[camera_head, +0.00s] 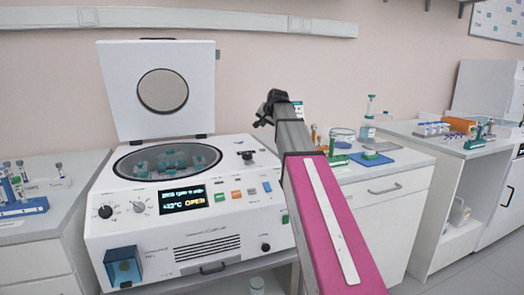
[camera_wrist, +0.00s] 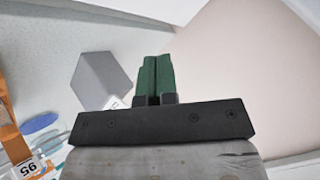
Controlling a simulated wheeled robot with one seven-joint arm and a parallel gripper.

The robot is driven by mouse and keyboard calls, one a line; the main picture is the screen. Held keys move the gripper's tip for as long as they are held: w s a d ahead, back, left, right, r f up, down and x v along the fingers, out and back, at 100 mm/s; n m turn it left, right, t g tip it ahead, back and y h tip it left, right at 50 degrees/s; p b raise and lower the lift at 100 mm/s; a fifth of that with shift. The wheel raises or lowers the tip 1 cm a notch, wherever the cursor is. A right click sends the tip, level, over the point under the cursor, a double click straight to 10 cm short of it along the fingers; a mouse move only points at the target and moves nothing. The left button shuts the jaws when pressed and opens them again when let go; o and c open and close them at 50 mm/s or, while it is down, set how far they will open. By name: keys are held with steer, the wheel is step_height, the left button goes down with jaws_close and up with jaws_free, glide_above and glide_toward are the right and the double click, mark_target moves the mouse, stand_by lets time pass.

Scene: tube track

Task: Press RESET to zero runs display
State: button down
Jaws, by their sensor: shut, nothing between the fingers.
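A white centrifuge (camera_head: 215,225) stands at the left in the head view with its lid (camera_head: 190,62) raised. Its lit display (camera_head: 183,199) shows small text and the word OPEN. My gripper (camera_wrist: 157,62) has green fingers pressed together and empty in the wrist view. In the head view the arm's dark end is raised right of the lid, above the panel and apart from it. The fingertips are unclear there.
The open rotor bowl (camera_head: 167,160) holds teal tubes. A rack of tubes (camera_head: 22,207) stands on the left bench. My pink arm covers part of the centrifuge's right side.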

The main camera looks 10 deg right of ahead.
mark_target(264, 149)
steer(key=shift+f, duration=4.35)
steer(key=shift+f, duration=0.2)
steer(key=shift+f, duration=0.2)
steer(key=shift+f, duration=0.4)
steer(key=shift+r, duration=0.85)
steer(key=shift+r, duration=0.1)
steer(key=shift+r, duration=2.4)
